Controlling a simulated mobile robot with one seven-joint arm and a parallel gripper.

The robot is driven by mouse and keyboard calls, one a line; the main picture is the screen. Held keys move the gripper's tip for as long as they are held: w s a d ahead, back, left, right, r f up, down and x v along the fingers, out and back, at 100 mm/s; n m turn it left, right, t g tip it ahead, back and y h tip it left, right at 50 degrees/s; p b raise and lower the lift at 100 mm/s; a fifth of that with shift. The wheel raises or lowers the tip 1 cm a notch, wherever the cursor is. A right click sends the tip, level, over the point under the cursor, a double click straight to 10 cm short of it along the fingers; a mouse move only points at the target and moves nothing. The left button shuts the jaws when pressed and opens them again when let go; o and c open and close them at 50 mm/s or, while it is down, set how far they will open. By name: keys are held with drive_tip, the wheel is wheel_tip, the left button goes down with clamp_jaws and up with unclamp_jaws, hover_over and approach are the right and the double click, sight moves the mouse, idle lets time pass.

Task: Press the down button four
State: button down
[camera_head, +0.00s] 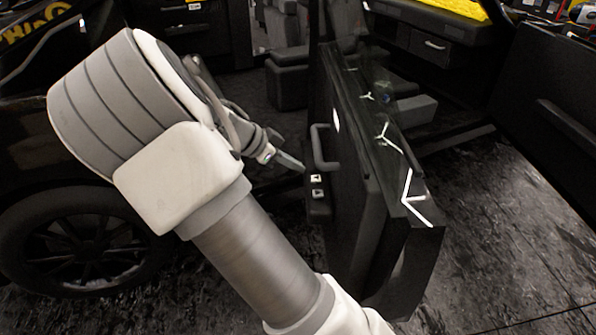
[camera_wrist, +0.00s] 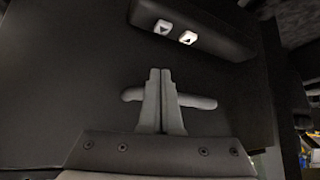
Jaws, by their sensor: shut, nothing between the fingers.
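Two small white buttons with dark arrow marks sit on the dark armrest (camera_head: 318,209) of a car door (camera_head: 350,210). In the head view one button (camera_head: 316,179) is farther back and the other (camera_head: 317,193) nearer. In the wrist view the left button (camera_wrist: 163,27) looks greyer, its arrow seeming to point down in the picture; the right button (camera_wrist: 188,38) is brighter. I cannot tell surely which is the down button. My gripper (camera_head: 302,168) is shut and empty, just left of the farther button in the head view. In the wrist view its fingertips (camera_wrist: 160,72) are apart from both buttons.
A grey door handle (camera_head: 318,146) stands out from the door beside my gripper; in the wrist view it shows behind the fingers (camera_wrist: 203,102). A dark car with a wheel (camera_head: 80,240) is at left. Open floor (camera_head: 490,220) lies right of the door.

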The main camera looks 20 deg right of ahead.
drive_tip(key=b, duration=0.2)
hover_over(313, 195)
drive_tip(key=f, duration=0.5)
drive_tip(key=shift+s+a+f, duration=0.15)
drive_tip(key=shift+s+f, duration=0.15)
drive_tip(key=shift+f, duration=0.05)
wheel_tip(313, 195, down, 2)
drive_tip(key=shift+f+b, duration=0.25)
drive_tip(key=shift+b, duration=0.2)
drive_tip(key=shift+f, duration=0.7)
